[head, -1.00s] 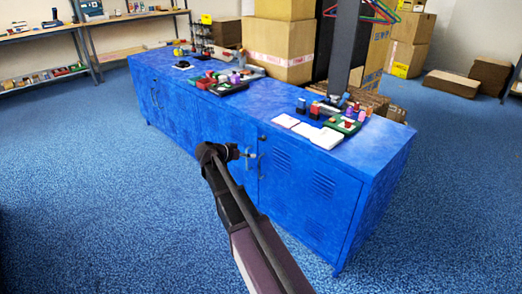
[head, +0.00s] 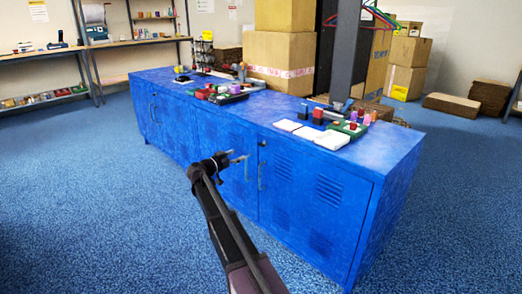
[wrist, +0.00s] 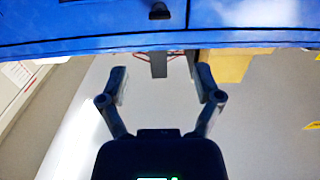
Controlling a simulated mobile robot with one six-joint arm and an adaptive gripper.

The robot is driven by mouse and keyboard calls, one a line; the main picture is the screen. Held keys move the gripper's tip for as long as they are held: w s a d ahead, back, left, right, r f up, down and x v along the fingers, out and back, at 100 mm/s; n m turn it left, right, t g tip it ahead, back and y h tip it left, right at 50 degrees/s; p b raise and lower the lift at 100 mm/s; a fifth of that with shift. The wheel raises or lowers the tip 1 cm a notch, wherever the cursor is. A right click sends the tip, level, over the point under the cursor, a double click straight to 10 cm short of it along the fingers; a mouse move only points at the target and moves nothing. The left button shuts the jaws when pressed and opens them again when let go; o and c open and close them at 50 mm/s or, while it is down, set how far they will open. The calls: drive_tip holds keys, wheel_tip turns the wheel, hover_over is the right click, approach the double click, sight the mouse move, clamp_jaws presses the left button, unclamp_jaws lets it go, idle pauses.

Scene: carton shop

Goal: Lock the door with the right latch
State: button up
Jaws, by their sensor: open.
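The blue cabinet (head: 310,205) has several doors with vertical handles. The right latch, a small dark knob (head: 263,143), sits near the top of the right-hand door's left edge, above a door handle (head: 261,176). What looks like this knob also shows at the top of the wrist view (wrist: 159,11). The right doors look closed; whether the latch is locked I cannot tell. My gripper (head: 240,158) is open and empty, in front of the doors, left of and lower than the knob in the head view. In the wrist view its fingers (wrist: 163,85) are spread apart, away from the knob.
The cabinet top holds white cards (head: 331,139), a green tray (head: 349,128) with small items, and more small items further left. Cardboard boxes (head: 278,53) and a grey post (head: 345,60) stand behind. The blue floor in front is clear.

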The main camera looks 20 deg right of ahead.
sight(260, 145)
drive_tip(key=shift+d, duration=0.1)
idle(0.3)
drive_tip(key=x, duration=1.3)
drive_tip(key=shift+w+d, duration=0.1)
drive_tip(key=shift+d, duration=0.2)
clamp_jaws()
